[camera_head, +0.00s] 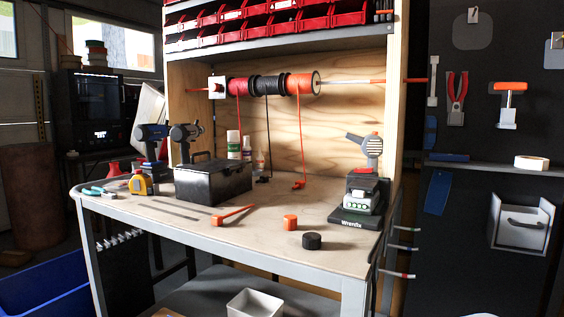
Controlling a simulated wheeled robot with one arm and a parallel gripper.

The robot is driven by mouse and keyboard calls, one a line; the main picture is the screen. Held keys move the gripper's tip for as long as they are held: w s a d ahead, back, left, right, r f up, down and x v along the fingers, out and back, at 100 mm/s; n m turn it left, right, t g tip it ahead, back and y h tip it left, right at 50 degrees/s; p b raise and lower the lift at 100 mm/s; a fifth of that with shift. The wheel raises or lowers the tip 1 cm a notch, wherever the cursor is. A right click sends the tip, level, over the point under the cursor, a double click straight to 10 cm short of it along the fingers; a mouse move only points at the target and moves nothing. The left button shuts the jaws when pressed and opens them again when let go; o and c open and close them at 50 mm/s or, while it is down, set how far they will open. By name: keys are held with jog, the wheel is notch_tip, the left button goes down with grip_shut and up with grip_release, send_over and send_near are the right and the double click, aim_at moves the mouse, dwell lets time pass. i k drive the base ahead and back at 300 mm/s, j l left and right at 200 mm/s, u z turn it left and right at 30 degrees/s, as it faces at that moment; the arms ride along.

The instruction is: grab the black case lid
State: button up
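A black case (217,188) stands on the workbench, left of its middle. Its lid (222,167) is on top and looks closed, with a raised dark handle (202,156) toward the back. My gripper is not in view, so nothing shows of its opening or its place relative to the lid.
Two drills (150,140) stand behind and left of the case. A yellow tape measure (140,183) is left of it, an orange tool (233,214) in front right. Orange (290,222) and black (312,241) knobs and a charger (360,197) are farther right. Spools (268,85) hang above.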

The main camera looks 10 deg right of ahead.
aim_at(210, 167)
jog(key=i+j+z, duration=0.1)
jog(key=j+z, duration=0.65)
jog(key=z, duration=0.2)
jog(key=j+z, duration=0.45)
jog(key=k+j+z, duration=0.1)
jog(key=j+z, duration=0.15)
jog(key=z, duration=0.25)
jog(key=k+j+z, duration=0.15)
jog(key=j+z, duration=0.3)
jog(key=l, duration=0.1)
